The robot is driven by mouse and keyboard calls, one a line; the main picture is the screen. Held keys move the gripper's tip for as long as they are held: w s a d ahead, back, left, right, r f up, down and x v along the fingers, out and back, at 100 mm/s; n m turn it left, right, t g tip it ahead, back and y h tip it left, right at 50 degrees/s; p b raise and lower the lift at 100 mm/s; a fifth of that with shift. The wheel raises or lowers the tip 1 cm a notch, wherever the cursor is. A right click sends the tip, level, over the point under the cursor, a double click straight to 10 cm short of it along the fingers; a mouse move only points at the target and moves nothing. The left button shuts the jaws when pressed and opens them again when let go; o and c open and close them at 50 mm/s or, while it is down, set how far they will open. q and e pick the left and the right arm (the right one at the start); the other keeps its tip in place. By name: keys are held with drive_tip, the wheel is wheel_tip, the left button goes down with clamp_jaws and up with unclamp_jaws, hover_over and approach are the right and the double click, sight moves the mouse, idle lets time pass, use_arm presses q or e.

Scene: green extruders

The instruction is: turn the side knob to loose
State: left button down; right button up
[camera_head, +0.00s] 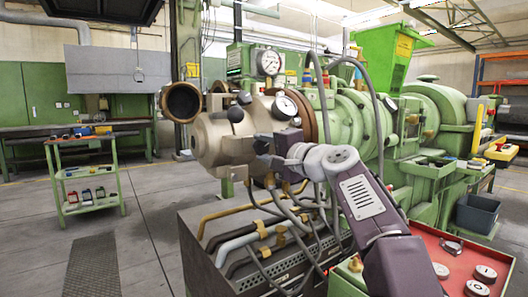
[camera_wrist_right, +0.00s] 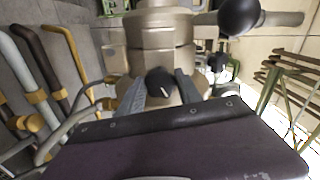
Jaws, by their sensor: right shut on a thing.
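The side knob (camera_wrist_right: 160,83) is black with a white pointer mark. In the right wrist view it sits between the two fingers of my right gripper (camera_wrist_right: 161,92), which is shut on it. The pointer slants; I cannot read any label beside it. In the head view my right gripper (camera_head: 268,152) reaches in from the right to the side of the tan extruder head (camera_head: 207,140). There the knob is mostly hidden by the gripper. My left gripper is not in view.
Black ball handles (camera_head: 236,114) and a gauge (camera_head: 286,105) sit close to my right gripper; a ball handle (camera_wrist_right: 240,15) also shows in the wrist view. Pipes and hoses (camera_head: 262,229) run below. A red tray (camera_head: 463,262) is at lower right. A green cart (camera_head: 87,175) stands left.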

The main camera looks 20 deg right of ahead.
drive_tip(key=shift+n, duration=0.3)
idle(0.4)
drive_tip(key=o, duration=1.4)
drive_tip(key=shift+c, duration=0.2)
drive_tip(key=shift+s, duration=0.1)
drive_tip(key=b+v, duration=0.1)
drive_tip(key=v, duration=0.8)
